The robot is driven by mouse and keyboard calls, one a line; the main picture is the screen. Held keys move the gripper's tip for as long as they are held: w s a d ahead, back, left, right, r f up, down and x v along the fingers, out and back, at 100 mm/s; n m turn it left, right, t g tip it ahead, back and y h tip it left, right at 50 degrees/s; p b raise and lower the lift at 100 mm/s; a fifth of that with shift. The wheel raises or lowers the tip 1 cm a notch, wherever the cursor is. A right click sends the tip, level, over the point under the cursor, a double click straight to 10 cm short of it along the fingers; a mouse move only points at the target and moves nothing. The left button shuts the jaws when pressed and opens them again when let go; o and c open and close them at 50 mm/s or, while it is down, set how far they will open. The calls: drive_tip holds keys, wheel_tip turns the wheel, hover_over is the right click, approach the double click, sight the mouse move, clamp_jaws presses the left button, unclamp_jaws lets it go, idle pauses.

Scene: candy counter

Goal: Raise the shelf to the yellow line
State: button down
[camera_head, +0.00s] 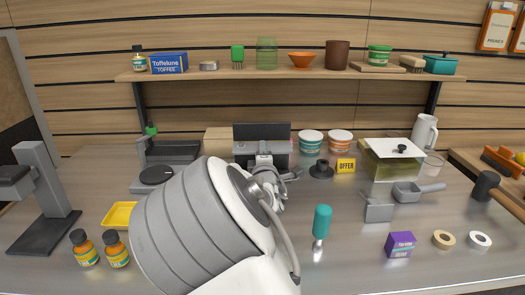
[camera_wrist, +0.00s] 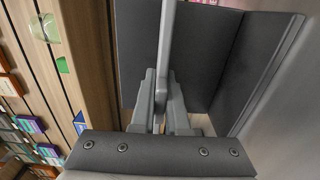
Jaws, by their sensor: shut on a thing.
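My gripper (camera_wrist: 162,115) is shut on a grey bar (camera_wrist: 166,35) in the wrist view. The bar runs up from between the fingers, in front of dark grey panels (camera_wrist: 215,50). In the head view my arm reaches to a grey device (camera_head: 276,158) with a dark upright panel (camera_head: 262,131), and my wrist hides much of it and the fingertips. A wooden shelf (camera_head: 225,76) on dark brackets spans the wall above, with jars, bowls and boxes on it. I see no yellow line in either view.
A black scale-like device (camera_head: 157,176) stands left of the grey device. White tubs (camera_head: 311,142), an OFFER sign (camera_head: 345,165) and a glass box (camera_head: 393,165) stand to the right. A teal-handled tool (camera_head: 322,222) and amber bottles (camera_head: 84,248) are nearer the front.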

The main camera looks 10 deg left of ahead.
idle(0.4)
drive_tip(key=shift+f, duration=0.25)
drive_tip(key=c, duration=0.9)
unclamp_jaws()
drive_tip(key=shift+r, duration=0.1)
drive_tip(key=shift+s, duration=0.1)
drive_tip(key=shift+p+v, duration=0.35)
drive_tip(key=shift+v, duration=3.3)
